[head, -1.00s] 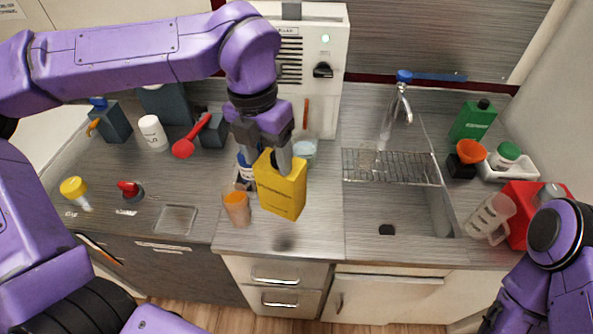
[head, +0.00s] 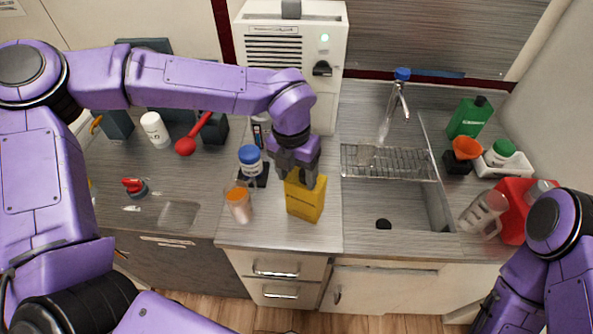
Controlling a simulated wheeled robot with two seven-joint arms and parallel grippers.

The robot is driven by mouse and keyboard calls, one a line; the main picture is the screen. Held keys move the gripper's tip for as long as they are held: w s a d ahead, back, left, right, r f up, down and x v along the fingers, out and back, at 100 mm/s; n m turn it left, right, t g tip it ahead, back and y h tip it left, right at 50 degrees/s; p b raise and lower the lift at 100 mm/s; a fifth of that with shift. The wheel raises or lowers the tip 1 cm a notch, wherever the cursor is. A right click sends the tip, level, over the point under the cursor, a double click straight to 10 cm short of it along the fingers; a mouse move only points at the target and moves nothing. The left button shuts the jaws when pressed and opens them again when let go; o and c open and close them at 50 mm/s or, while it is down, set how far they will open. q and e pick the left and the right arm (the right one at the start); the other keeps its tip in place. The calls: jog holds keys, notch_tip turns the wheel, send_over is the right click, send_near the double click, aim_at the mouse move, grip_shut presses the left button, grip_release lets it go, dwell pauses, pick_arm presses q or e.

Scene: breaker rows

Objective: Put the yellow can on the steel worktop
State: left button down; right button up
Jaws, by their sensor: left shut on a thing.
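The yellow can (head: 306,202) is a box-shaped container, upright at the front middle of the steel worktop (head: 270,232), left of the sink. My left gripper (head: 300,180) is shut on its top from above, and its fingers hide part of the can's upper end. The can's base appears at or very near the worktop; I cannot tell if it touches. My right arm shows at the lower right, but its gripper is out of view.
A cup with an orange rim (head: 238,204) and a blue-capped jar (head: 251,160) stand left of the can. The sink (head: 400,205) with a wire rack (head: 388,162) lies to the right. A white machine (head: 293,55) stands behind. The front worktop strip is clear.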

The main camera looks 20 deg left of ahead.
pick_arm(q)
jog(key=shift+c, duration=1)
grip_release()
notch_tip(320, 180, up, 12)
jog(key=b, duration=0.1)
jog(key=shift+a+b, duration=0.3)
jog(key=shift+a, duration=0.15)
